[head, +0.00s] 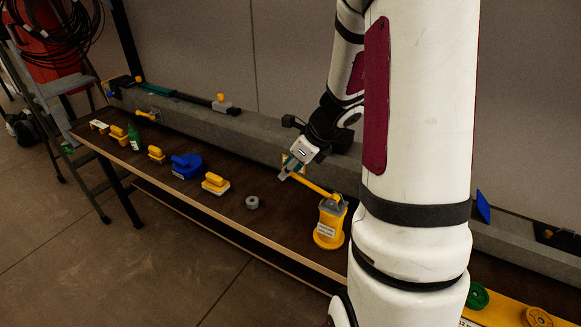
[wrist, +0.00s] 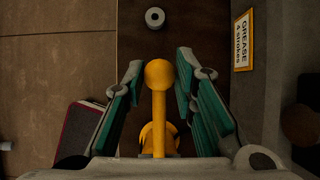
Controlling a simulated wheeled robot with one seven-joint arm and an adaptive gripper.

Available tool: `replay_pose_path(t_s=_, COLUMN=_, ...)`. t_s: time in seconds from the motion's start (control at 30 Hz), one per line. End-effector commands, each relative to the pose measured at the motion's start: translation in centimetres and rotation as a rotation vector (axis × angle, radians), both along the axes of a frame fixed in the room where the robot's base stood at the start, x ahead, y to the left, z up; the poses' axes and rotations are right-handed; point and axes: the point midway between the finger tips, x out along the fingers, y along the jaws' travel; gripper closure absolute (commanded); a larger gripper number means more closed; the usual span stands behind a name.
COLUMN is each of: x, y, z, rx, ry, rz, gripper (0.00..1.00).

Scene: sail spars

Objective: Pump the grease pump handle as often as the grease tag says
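The yellow grease pump (head: 329,225) stands upright on the dark bench, with a white label on its base. Its yellow handle (head: 318,188) slopes up and left from the pump top to my gripper (head: 287,174). In the wrist view the handle's round knob (wrist: 159,73) lies between the green-padded fingers of my gripper (wrist: 160,85), with a gap on both sides. My gripper is open around the handle and not touching it as far as I see. The yellow-edged grease tag (wrist: 243,40) reads "GREASE 4 strokes". The pump body is mostly hidden in the wrist view.
A grey ring (head: 252,202) lies on the bench left of the pump. Farther left are a yellow-and-white block (head: 216,184), a blue object (head: 187,166) and a green bottle (head: 134,138). A grey ledge (head: 240,125) runs behind the bench. My arm hides part of the bench's right side.

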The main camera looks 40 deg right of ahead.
Motion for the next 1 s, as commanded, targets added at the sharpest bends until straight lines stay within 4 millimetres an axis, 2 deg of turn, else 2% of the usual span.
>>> replay_pose_path(t_s=0.3, x=-0.3, y=-0.1, z=0.5, rx=-0.002, ry=-0.001, rz=-0.001, gripper=0.94)
replay_pose_path(t_s=0.8, x=-2.5, y=-0.9, z=5.0, rx=-0.003, ry=0.001, rz=-0.002, gripper=0.93)
replay_pose_path(t_s=1.0, x=-2.5, y=-1.0, z=5.2, rx=-0.002, ry=0.001, rz=-0.002, gripper=0.93)
